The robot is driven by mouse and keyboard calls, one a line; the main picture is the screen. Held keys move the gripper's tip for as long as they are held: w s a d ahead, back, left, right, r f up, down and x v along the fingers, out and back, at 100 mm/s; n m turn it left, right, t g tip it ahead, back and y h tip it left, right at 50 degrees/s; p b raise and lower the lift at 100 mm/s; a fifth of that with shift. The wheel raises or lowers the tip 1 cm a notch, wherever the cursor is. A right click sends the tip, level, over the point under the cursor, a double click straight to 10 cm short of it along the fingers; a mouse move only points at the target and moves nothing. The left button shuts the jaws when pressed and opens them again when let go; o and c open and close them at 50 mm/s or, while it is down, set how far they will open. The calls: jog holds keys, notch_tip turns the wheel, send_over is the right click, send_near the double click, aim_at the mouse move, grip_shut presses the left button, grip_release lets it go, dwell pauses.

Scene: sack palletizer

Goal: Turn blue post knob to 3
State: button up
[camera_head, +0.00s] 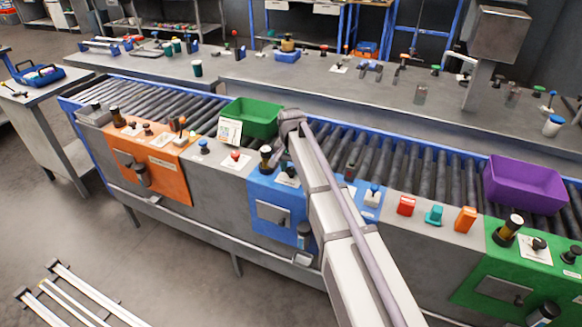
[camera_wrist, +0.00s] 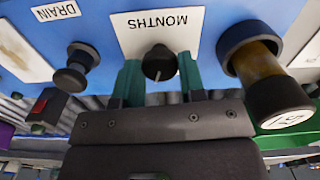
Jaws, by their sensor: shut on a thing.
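The blue post (camera_head: 262,196) stands mid-conveyor in the head view, partly covered by my arm. Its blue top fills much of the wrist view (camera_wrist: 110,22). The black knob (camera_wrist: 160,62) sits there on a white plate (camera_wrist: 152,27) lettered MONTHS, which appears upside down. A pale pointer line shows on the knob's near side; the scale numbers cannot be read. My gripper (camera_wrist: 159,73) has teal fingers, one on each side of the knob, shut on it. In the head view the fingers are hidden behind my arm.
Beside the knob in the wrist view are an amber cylinder with a black cap (camera_wrist: 272,88), a black push knob (camera_wrist: 76,68) and a red-topped block (camera_wrist: 45,106). A green bin (camera_head: 250,117) and a purple bin (camera_head: 524,184) sit on the rollers.

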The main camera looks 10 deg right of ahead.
jog(key=shift+n, duration=0.3)
jog(key=n, duration=0.3)
jog(key=shift+n, duration=2.1)
jog(key=o, duration=0.9)
